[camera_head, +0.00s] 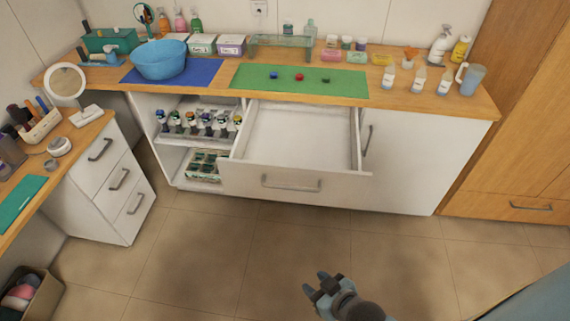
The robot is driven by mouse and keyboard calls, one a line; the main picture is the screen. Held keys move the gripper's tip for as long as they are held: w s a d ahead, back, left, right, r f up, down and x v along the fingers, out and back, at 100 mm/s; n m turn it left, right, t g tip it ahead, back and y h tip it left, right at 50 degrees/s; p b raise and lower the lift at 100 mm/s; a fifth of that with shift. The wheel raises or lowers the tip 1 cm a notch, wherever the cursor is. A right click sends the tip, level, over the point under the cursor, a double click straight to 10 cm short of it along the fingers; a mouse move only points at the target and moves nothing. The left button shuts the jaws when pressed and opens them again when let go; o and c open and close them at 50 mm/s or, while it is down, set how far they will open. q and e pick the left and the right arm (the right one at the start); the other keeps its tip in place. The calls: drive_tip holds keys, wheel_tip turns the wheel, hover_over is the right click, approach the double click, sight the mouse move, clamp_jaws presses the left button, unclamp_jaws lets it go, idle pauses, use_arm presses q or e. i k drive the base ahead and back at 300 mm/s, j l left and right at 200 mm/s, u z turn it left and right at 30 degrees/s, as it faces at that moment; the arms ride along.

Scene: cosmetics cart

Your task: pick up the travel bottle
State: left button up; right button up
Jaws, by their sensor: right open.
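Three small white bottles with labels stand upright in a row on the right part of the wooden counter: a left one (390,78), a middle one (420,80) and a right one (445,82). I cannot tell which thing in view is the travel bottle. My right gripper (314,284) is at the bottom of the view, open and empty, above the floor and well apart from the counter. My left gripper is not in view.
An empty drawer (291,184) stands pulled out below the green mat (345,84). A blue bowl (160,60) is at the counter's left. A jug (471,79) stands at the right end. A wooden cabinet (520,130) is at right. The floor ahead is clear.

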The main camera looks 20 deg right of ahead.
sight(390, 70)
drive_tip(key=z, duration=1.45)
